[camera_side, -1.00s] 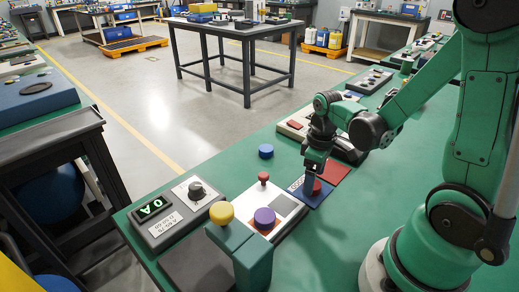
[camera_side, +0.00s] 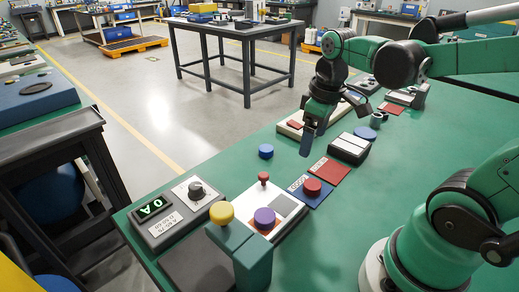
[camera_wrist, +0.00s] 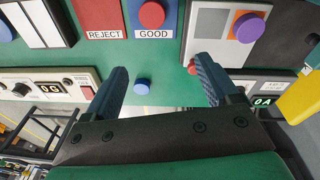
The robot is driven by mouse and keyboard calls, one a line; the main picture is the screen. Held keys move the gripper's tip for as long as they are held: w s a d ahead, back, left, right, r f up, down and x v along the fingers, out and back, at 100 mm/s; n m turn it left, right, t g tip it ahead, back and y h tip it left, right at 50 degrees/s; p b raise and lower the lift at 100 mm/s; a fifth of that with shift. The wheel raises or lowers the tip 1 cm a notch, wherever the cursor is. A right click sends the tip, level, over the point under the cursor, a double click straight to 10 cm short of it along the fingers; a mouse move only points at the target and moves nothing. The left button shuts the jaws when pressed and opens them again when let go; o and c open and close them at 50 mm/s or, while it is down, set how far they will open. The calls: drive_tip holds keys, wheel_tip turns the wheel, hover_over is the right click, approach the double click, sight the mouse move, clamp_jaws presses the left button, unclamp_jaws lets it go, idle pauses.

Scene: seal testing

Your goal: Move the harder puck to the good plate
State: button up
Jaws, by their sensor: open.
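A red puck (camera_side: 312,187) sits on the blue good plate (camera_side: 323,199). In the wrist view the red puck (camera_wrist: 151,15) is on the plate labelled GOOD (camera_wrist: 154,35). A purple puck (camera_side: 264,218) rests on an orange square of the grey-and-white device; it also shows in the wrist view (camera_wrist: 250,27). A blue puck (camera_side: 266,151) lies on the bare green table, and it shows between my fingers but farther off in the wrist view (camera_wrist: 142,87). My gripper (camera_side: 309,137) is open and empty, raised above the table beyond the plates. Which puck is harder cannot be seen.
The red REJECT plate (camera_side: 330,171) adjoins the good plate. A box with a lit display and dial (camera_side: 176,211) stands at the front left. A yellow knob (camera_side: 221,212) rises beside the device, which has a small red knob (camera_side: 263,177). Free table lies around the blue puck.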

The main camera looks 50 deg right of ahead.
drive_tip(key=w+a+m+t, duration=0.1)
drive_tip(key=a+m+t, duration=0.1)
drive_tip(key=a+t, duration=0.3)
drive_tip(key=shift+w+a+r+t, duration=0.3)
drive_tip(key=shift+w+a, duration=0.05)
drive_tip(key=shift+a, duration=0.55)
